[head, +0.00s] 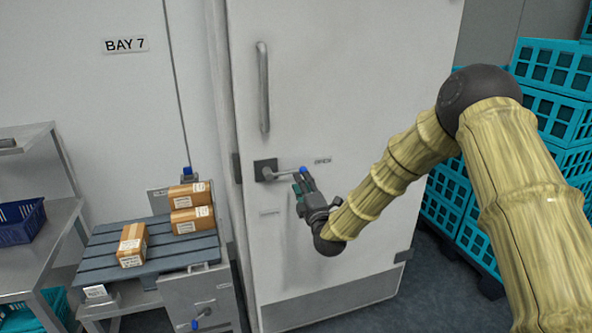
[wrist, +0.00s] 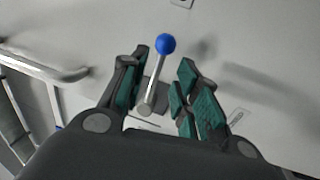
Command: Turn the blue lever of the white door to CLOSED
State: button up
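The white door (head: 350,90) stands upright in the middle of the head view. Its lever is a metal rod with a blue ball end (head: 304,171), coming off a dark square plate (head: 265,169) and pointing right, about level. In the wrist view the blue ball (wrist: 165,44) and its rod stand between my fingers. My gripper (head: 302,186) is open at the lever's free end; its green-padded fingers (wrist: 168,95) lie on both sides of the rod, with gaps showing. A small label beside the lever is too blurred to read.
A vertical door handle (head: 263,87) is above the lever. Left of the door, a slatted blue-grey pallet (head: 165,257) carries three cartons, with other blue-tipped levers near it. Teal crates (head: 551,70) are stacked at the right. A metal shelf (head: 55,240) stands far left.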

aim_at(296, 171)
jog(key=p+x, duration=0.1)
jog(key=x, duration=0.5)
jog(key=shift+w+a+r+p, duration=0.1)
jog(key=shift+w+p, duration=0.2)
grip_shut()
